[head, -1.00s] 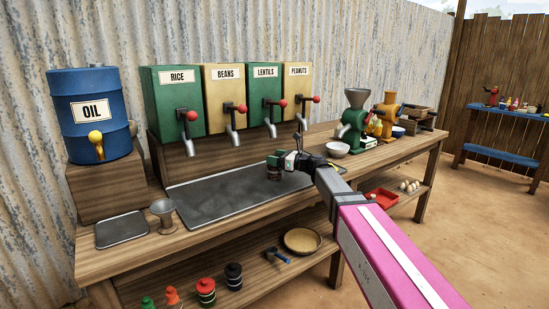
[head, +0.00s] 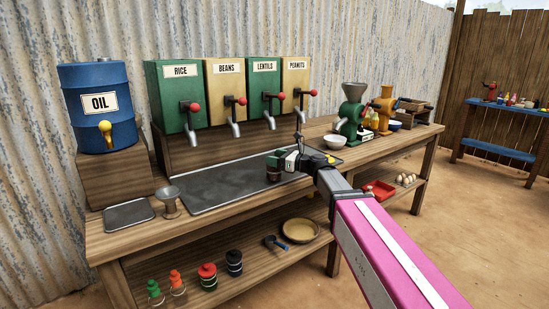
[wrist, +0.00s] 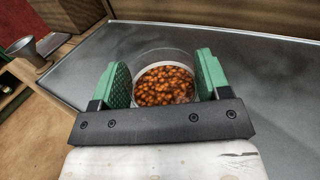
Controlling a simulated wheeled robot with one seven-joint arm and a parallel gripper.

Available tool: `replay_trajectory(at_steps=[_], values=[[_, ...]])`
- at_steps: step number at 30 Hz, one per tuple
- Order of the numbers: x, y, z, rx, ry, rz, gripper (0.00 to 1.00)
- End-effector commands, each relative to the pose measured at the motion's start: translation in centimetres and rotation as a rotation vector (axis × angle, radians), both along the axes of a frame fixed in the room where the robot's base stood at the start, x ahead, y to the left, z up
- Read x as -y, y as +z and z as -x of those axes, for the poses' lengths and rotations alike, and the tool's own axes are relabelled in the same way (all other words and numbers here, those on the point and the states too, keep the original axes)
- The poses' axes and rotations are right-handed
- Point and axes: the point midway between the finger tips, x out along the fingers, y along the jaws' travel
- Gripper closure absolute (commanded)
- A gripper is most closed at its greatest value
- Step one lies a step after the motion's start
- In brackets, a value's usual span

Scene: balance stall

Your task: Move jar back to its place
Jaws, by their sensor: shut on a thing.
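My gripper (head: 275,164) is over the right part of the dark metal tray (head: 225,187) on the counter. In the wrist view my gripper's green pads (wrist: 165,82) are shut on a clear round jar (wrist: 178,57). The jar holds small orange-brown beans or nuts. It looks upright, with its open top toward the wrist camera. In the head view the jar (head: 273,174) shows as a small dark shape under the gripper. I cannot tell whether its base touches the tray.
Dispensers labelled rice, beans, lentils and peanuts (head: 295,85) stand behind the tray. A blue oil drum (head: 98,110) and a metal funnel (head: 169,198) are at the left. A white bowl (head: 335,142) and green grinder (head: 353,112) stand right. The tray's middle is clear.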

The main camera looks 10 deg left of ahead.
Motion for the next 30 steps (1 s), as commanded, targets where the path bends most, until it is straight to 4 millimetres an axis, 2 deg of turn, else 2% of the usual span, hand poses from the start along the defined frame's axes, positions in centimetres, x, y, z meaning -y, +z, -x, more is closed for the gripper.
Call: replay_trajectory(at_steps=[12,13,15,25,30], values=[[0.2,0.0,0.3,0.000,-0.001,0.001,0.65],[0.2,0.0,0.3,0.000,-0.001,0.001,0.24],[0.2,0.0,0.3,0.000,-0.001,0.001,0.01],[0.5,0.0,0.4,0.000,-0.002,0.000,0.01],[2.3,0.0,1.0,0.000,-0.003,0.000,0.01]])
